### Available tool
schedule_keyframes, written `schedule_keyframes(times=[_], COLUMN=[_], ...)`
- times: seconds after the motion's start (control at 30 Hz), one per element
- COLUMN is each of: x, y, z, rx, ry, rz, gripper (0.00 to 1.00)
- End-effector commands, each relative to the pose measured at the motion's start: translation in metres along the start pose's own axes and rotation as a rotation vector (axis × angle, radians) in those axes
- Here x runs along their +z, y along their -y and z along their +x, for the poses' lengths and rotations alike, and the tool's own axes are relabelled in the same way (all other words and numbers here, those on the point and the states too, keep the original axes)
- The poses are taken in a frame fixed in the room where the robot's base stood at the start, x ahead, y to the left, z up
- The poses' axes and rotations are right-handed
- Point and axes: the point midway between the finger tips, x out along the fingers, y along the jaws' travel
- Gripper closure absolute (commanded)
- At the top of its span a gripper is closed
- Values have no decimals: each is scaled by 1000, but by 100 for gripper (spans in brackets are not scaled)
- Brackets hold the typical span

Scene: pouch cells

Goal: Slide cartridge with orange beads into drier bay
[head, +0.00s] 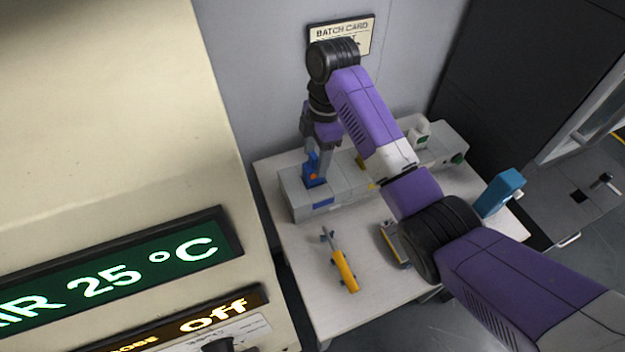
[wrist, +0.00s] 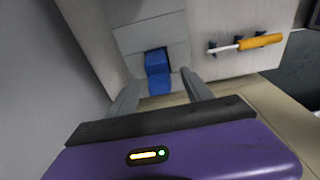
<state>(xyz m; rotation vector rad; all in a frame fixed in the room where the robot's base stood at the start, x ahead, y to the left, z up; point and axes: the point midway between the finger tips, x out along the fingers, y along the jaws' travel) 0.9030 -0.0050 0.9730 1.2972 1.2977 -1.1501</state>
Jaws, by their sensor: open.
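A blue cartridge (head: 314,180) with a small orange spot sits at the left end of the long grey drier block (head: 296,195), its upper part standing above the block's top. In the wrist view the blue cartridge (wrist: 157,66) lies in a dark opening of the grey block (wrist: 150,32). I cannot tell how deep it sits. My gripper (head: 314,160) points down over it, jaws open. In the wrist view the fingers of my gripper (wrist: 160,92) stand apart on either side of the cartridge, with no clear contact visible. Beads are too small to make out.
A yellow-handled tool (head: 344,272) lies on supports on the white table (head: 300,255). A taller blue object (head: 502,190) stands at the table's right. A partly hidden tray (head: 388,236) lies beneath my arm. A cream cabinet (head: 110,120) fills the left; a wall stands behind.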

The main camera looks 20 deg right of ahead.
Motion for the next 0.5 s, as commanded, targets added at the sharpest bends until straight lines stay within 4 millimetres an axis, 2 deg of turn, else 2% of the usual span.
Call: schedule_keyframes(times=[0.33,0.5], x=[1,2], y=[-1,-2], z=[43,55], rx=[-3,0], ry=[0,0], rz=[0,0], gripper=[42,42])
